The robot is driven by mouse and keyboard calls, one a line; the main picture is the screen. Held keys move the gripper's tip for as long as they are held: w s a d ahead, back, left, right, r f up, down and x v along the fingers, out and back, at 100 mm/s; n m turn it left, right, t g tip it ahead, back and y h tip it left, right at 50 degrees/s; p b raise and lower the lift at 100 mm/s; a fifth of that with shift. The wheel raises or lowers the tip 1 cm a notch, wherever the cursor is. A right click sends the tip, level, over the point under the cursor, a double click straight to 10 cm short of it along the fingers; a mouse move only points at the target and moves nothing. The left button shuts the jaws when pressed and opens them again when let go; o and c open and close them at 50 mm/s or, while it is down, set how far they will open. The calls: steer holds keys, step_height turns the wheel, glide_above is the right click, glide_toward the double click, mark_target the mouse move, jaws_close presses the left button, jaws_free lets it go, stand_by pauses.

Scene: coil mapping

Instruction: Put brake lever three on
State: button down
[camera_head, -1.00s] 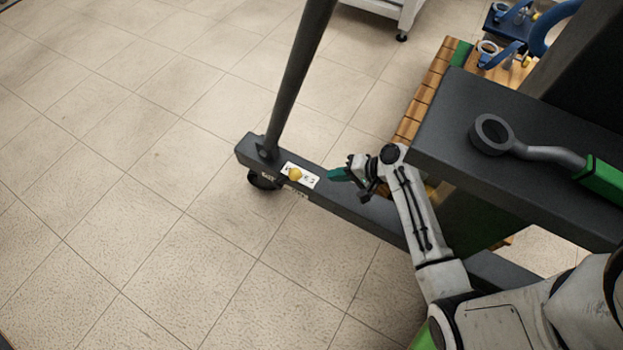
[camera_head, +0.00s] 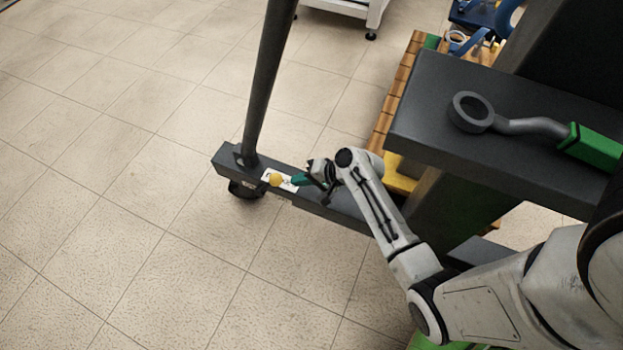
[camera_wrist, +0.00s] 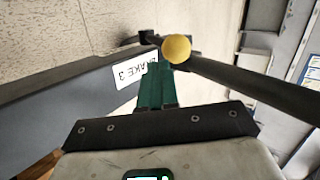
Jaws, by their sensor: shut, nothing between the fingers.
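The brake lever shows as a yellow ball knob (camera_head: 276,180) on the dark grey beam of the cart's base, near the foot of the slanted post. In the wrist view the yellow knob (camera_wrist: 177,49) is just beyond the fingertips. A white label reading "BRAKE 3" (camera_wrist: 135,70) lies on the beam beside it; in the head view the label (camera_head: 288,182) is partly covered by my fingers. My gripper (camera_head: 297,180) has green fingers, shut and empty, pointing at the knob from the right. Whether the fingertips touch the knob I cannot tell.
A black caster (camera_head: 245,189) sits under the beam's end. The dark slanted post (camera_head: 268,80) rises close behind the knob. A dark shelf with a green-handled tool (camera_head: 540,128) overhangs at right. Tiled floor is open at left.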

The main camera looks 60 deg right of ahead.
steer(key=shift+x, duration=1.4)
steer(key=shift+r, duration=0.15)
